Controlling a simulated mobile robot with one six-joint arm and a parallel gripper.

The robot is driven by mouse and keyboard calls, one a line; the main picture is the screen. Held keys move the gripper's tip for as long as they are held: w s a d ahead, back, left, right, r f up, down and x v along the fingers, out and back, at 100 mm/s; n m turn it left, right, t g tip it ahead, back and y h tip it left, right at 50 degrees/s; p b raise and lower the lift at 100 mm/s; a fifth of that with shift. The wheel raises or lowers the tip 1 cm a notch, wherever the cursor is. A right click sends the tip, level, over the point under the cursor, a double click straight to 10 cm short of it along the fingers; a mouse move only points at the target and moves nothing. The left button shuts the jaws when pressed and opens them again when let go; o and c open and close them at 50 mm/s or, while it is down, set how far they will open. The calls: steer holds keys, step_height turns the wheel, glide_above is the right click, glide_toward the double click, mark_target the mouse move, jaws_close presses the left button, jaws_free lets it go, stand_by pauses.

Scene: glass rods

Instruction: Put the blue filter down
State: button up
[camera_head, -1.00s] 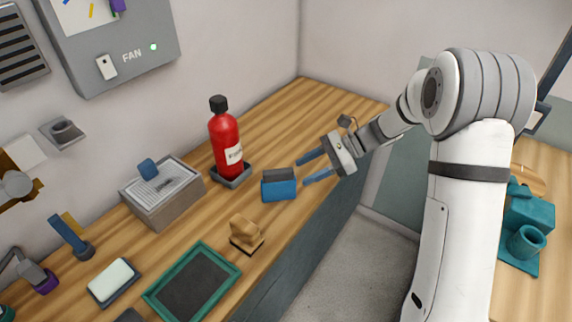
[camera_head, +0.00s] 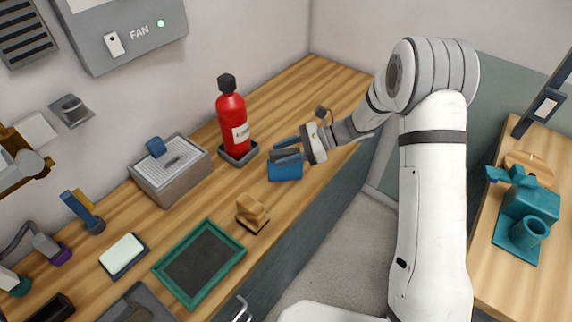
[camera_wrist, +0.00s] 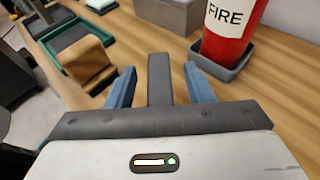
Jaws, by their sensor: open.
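The blue filter (camera_head: 285,172) is a blue block with a dark grey upper part. It is on the wooden bench near its front edge, right of the tan block. My gripper (camera_head: 284,151) reaches in from the right, its blue fingers around the grey part. In the wrist view, a dark grey bar (camera_wrist: 160,80), seemingly that grey part, stands between my gripper's two fingers (camera_wrist: 160,88), with gaps on both sides. My gripper is open. The filter's blue part is hidden in the wrist view.
A red fire bottle (camera_head: 232,122) stands in a grey holder (camera_head: 238,153) just behind the filter. A tan block (camera_head: 251,211) and a green-framed tray (camera_head: 242,255) lie to the left. A grey box (camera_head: 168,190) stands further back. The bench's far right end is clear.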

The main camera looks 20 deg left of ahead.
jaws_close()
stand_by(0.5)
